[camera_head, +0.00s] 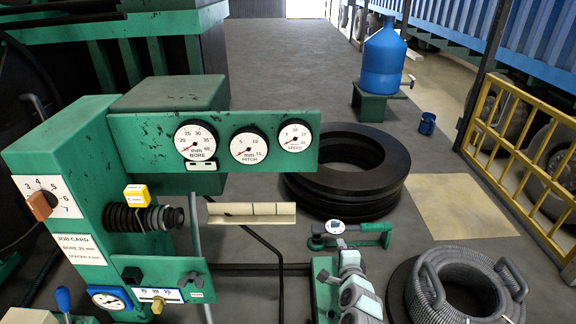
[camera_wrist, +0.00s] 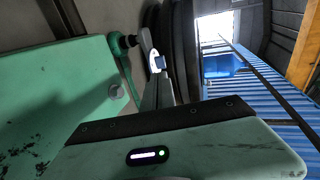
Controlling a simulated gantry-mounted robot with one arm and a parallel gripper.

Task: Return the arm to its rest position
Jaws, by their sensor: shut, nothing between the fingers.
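In the wrist view, the green housing of my gripper fills the bottom, with a dark strip along its edge and a small lit status light. The narrow grey fingers of my gripper (camera_wrist: 158,90) rise from it, shut and empty. Behind the fingertips, a green tool with a small dial (camera_wrist: 155,62) is visible on the floor side; it also shows in the head view (camera_head: 372,227). No hose is in the fingers.
A green machine (camera_head: 70,150) with dials stands at left, holding a black ribbed coil (camera_head: 135,217). Stacked black tyres (camera_head: 365,155), a blue bottle (camera_head: 383,62), a blue cup (camera_head: 427,123), a grey hose coil (camera_head: 460,275) and a yellow rail (camera_head: 495,120) stand at right. Floor behind is clear.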

